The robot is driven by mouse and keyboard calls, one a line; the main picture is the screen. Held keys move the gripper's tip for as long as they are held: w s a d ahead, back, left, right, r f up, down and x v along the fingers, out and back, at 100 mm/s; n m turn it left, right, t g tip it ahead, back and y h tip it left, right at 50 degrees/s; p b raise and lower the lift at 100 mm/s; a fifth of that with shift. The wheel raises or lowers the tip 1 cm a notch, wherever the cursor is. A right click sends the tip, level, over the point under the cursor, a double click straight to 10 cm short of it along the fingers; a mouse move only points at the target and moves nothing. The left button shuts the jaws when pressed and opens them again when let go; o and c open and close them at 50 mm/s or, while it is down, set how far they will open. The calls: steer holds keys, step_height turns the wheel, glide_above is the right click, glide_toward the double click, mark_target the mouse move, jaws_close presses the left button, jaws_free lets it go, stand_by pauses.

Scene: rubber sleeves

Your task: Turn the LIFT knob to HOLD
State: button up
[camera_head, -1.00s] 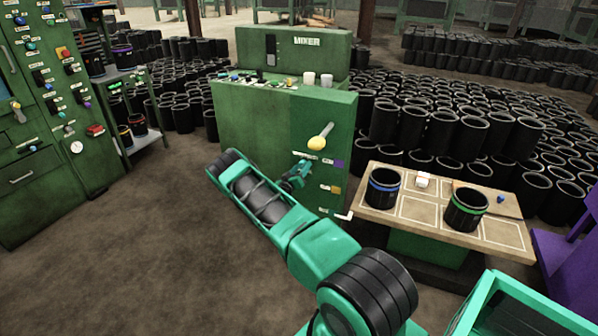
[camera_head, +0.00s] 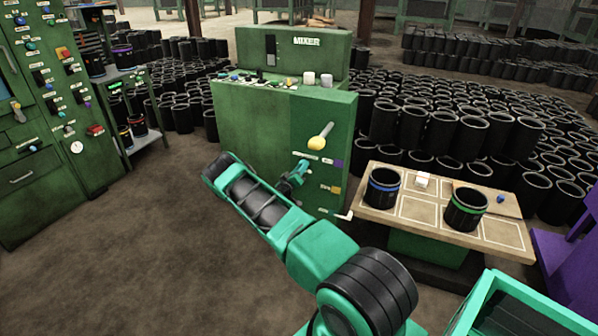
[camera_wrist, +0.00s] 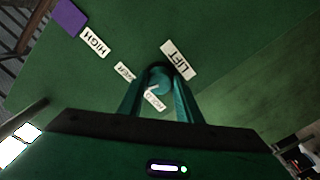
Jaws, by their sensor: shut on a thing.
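The LIFT knob (camera_wrist: 160,80) is a small teal round knob on the green mixer front, below its white LIFT label (camera_wrist: 179,60) in the wrist view. My gripper (camera_wrist: 161,84) is shut on the knob, one finger on each side. Two small labels sit by the knob, one at its upper left (camera_wrist: 125,72) and one just below it (camera_wrist: 155,100); their words are too blurred to read surely. A pale mark shows on the knob's lower side. In the head view my gripper (camera_head: 292,177) is at the mixer's front, and the knob is hidden there.
The green mixer (camera_head: 255,140) carries a yellow-ended lever (camera_head: 318,141) above my gripper. A purple square (camera_head: 341,163) and a yellow square (camera_head: 334,189) are to the right. A table (camera_head: 420,212) with two black sleeves stands to the right. Open floor lies to the left.

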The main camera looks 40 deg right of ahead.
steer(key=n, duration=0.9)
steer(key=shift+w+n, duration=0.15)
steer(key=shift+n, duration=0.25)
steer(key=shift+a, duration=0.1)
steer(key=o, duration=1)
steer(key=shift+o, duration=0.2)
steer(key=v, duration=1)
steer(key=shift+a, duration=0.3)
steer(key=shift+s, duration=0.2)
